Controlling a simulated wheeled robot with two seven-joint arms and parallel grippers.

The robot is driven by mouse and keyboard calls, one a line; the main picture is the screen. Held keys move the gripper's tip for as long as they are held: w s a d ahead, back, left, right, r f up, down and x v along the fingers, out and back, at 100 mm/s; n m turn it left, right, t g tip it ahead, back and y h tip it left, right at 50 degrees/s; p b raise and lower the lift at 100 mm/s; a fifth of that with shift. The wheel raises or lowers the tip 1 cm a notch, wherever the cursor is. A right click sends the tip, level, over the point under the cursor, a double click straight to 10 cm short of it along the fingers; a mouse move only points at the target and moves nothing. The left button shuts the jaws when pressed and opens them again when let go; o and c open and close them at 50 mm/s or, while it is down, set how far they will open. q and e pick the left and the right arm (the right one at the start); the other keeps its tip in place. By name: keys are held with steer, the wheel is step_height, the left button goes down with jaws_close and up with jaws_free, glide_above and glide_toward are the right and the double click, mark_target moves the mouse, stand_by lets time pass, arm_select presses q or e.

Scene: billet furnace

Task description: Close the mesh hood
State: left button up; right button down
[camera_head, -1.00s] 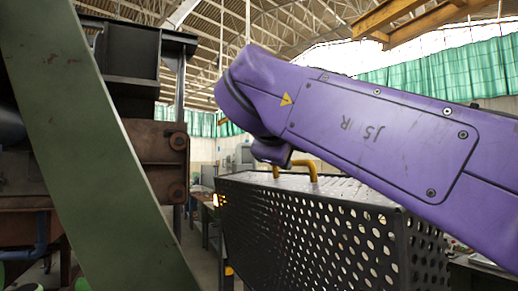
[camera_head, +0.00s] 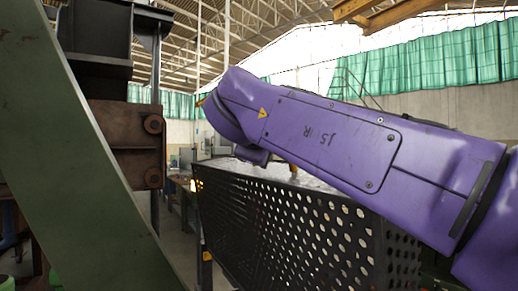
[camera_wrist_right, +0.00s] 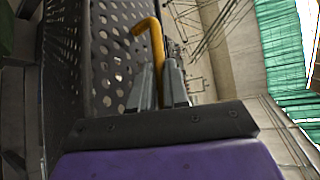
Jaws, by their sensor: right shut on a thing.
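The mesh hood (camera_head: 285,215) is a black perforated box, in the middle of the head view, below my purple right arm. Its holed sheet also fills the left of the right wrist view (camera_wrist_right: 88,60). Its yellow bent handle (camera_wrist_right: 156,45) stands out from the sheet in the wrist view; only a small piece of it shows below my arm in the head view (camera_head: 293,171). My right gripper (camera_wrist_right: 159,70) is shut on the handle, with one grey finger on each side. In the head view this gripper is hidden behind the arm. My left gripper is not in view.
A green slanted beam (camera_head: 75,180) crosses the left of the head view, close to the camera. Behind it stands dark machinery with a rusty block (camera_head: 130,140). Green curtains (camera_head: 430,65) hang on the far wall. A narrow gap lies between beam and hood.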

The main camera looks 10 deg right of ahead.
steer(key=w+d+f+m+g+y+p, duration=0.1)
steer(key=w+d+f, duration=0.1)
steer(key=d, duration=0.8)
steer(key=w+d+f+m+y+p, duration=0.1)
steer(key=w+d, duration=0.4)
steer(key=d, duration=0.5)
steer(key=shift+f+g+y+p, duration=0.3)
steer(key=shift+f+g+p, duration=0.15)
steer(key=shift+f, duration=0.85)
steer(key=shift+w, duration=0.1)
steer(key=c, duration=1.1)
jaws_free()
steer(key=shift+w, duration=0.1)
steer(key=shift+w+f, duration=0.2)
steer(key=shift+f, duration=0.15)
steer(key=shift+s+a, duration=0.1)
